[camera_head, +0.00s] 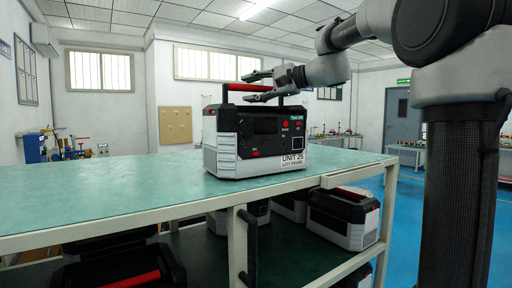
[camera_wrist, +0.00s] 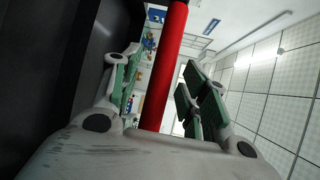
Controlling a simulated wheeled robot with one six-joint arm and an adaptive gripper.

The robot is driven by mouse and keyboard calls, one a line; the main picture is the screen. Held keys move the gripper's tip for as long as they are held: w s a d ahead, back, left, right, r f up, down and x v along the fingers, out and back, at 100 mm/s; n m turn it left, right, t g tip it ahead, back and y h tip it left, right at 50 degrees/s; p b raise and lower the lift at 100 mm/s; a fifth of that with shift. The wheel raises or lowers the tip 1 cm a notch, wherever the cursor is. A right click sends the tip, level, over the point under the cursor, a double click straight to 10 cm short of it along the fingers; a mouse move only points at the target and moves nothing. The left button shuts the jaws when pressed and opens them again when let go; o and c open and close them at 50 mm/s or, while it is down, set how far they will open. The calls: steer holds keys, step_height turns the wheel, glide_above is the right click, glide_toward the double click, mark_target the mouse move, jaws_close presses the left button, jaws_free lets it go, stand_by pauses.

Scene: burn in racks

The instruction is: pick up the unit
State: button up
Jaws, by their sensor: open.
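The unit (camera_head: 255,140) is a black and white box marked "UNIT 25" with a red top handle. It stands upright on the green upper shelf (camera_head: 130,185) of a rack. My gripper (camera_head: 258,86) is at the unit's top, level with the red handle (camera_head: 250,88). In the wrist view my gripper (camera_wrist: 155,95) is open, with a green-padded finger on each side of the red handle (camera_wrist: 168,65). The fingers look apart from the handle. The unit's dark top (camera_wrist: 70,60) fills the left of the wrist view.
Several similar units, one of them a black and white box (camera_head: 342,215), stand on the lower shelf. The upper shelf around the unit is clear. Benches stand further back.

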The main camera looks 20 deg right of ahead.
steer(key=shift+a, duration=0.1)
steer(key=shift+c, duration=0.3)
jaws_close()
steer(key=shift+r, duration=0.2)
